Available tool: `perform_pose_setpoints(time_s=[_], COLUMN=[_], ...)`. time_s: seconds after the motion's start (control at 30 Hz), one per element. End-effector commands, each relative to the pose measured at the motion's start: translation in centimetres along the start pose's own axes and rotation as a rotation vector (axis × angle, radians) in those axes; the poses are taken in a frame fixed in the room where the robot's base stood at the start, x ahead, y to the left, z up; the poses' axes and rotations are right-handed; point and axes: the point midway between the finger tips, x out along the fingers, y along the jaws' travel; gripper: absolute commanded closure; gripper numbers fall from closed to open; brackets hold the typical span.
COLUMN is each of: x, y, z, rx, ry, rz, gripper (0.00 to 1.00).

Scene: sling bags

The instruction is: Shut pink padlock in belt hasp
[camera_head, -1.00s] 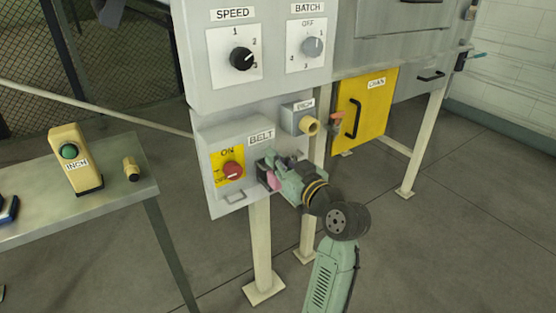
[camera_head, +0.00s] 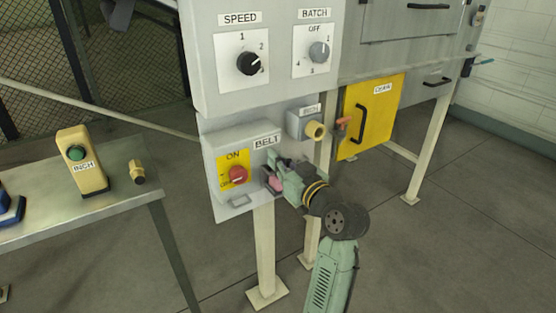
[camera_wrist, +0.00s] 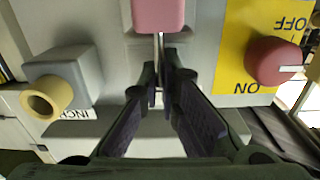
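The pink padlock (camera_head: 274,181) is at my fingertips, in front of the right part of the BELT box (camera_head: 220,144). In the wrist view the padlock (camera_wrist: 158,14) shows at the top edge, partly cut off, with its thin metal shackle running down between my fingers. My gripper (camera_wrist: 162,80) has its fingertips close together on the shackle; whether the shackle is open is unclear.
A yellow-ended INCH socket (camera_head: 315,130) sticks out right of the box, near my gripper. A yellow door (camera_head: 372,100) is behind it. At left a bench (camera_head: 110,205) holds an INCH pendant (camera_head: 80,160) and a small brass plug (camera_head: 137,172).

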Motion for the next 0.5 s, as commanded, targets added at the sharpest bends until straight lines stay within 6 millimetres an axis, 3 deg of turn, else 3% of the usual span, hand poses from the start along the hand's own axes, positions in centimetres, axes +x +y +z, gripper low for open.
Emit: perform_pose_setpoints(time_s=[0.43, 0.5], x=[-0.02, -0.02], y=[0.00, 0.01], z=[0.19, 0.20], rx=[-0.001, -0.001], ry=[0.001, 0.001], rz=[0.000, 0.000], gripper=[1.00, 0.92])
